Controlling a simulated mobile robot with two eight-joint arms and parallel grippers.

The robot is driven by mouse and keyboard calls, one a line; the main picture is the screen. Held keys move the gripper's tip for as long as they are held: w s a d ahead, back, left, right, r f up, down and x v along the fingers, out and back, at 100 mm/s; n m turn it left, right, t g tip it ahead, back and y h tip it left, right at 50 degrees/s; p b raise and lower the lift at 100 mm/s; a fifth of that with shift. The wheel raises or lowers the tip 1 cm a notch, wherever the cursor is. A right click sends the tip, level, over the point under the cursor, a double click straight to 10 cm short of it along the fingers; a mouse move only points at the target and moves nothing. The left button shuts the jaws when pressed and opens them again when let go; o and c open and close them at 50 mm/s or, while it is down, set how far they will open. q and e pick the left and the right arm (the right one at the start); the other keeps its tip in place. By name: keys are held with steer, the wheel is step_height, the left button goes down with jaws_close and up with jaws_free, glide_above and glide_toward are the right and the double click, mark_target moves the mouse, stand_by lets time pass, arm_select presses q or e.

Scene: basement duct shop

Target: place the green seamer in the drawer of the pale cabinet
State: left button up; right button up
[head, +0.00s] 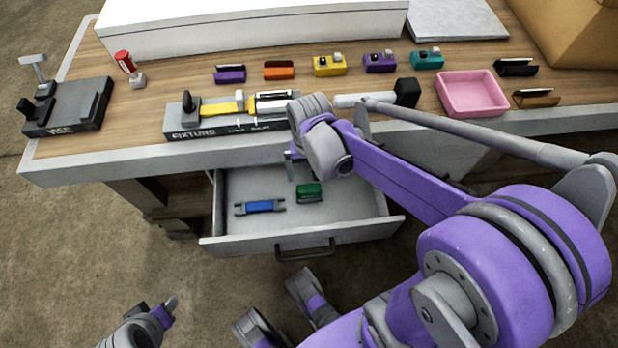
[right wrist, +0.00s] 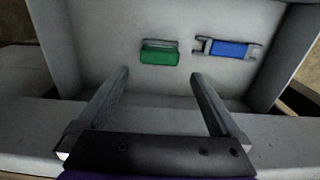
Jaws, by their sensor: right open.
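The green seamer (head: 309,193) lies on the floor of the open drawer (head: 350,236), near its middle. It also shows in the right wrist view (right wrist: 159,55). The drawer is pulled out from under the bench; the pale cabinet body (head: 430,160) behind it is mostly hidden by the bench edge and my right arm. My right gripper (head: 297,158) is over the back part of the drawer. In the right wrist view its fingers are wide apart and empty, with the seamer beyond their tips, clear of both. My left gripper (head: 152,308) is low at the left, away from the drawer; its opening is unclear.
A blue tool (head: 259,207) lies in the drawer left of the seamer. The bench top holds a vise (head: 68,108), a fixture (head: 225,118), a pink tray (head: 470,92) and several small coloured blocks. The drawer's right part is bare.

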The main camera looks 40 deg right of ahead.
steer(key=shift+s+a+r, duration=0.25)
steer(key=shift+a+r, duration=0.05)
steer(key=s+a+r+n+t, duration=0.2)
steer(key=s+a+n+t, duration=0.2)
steer(key=s+a+n, duration=0.2)
steer(key=shift+s+a+t, duration=0.4)
steer(key=shift+s+a, duration=0.1)
steer(key=shift+a, duration=0.35)
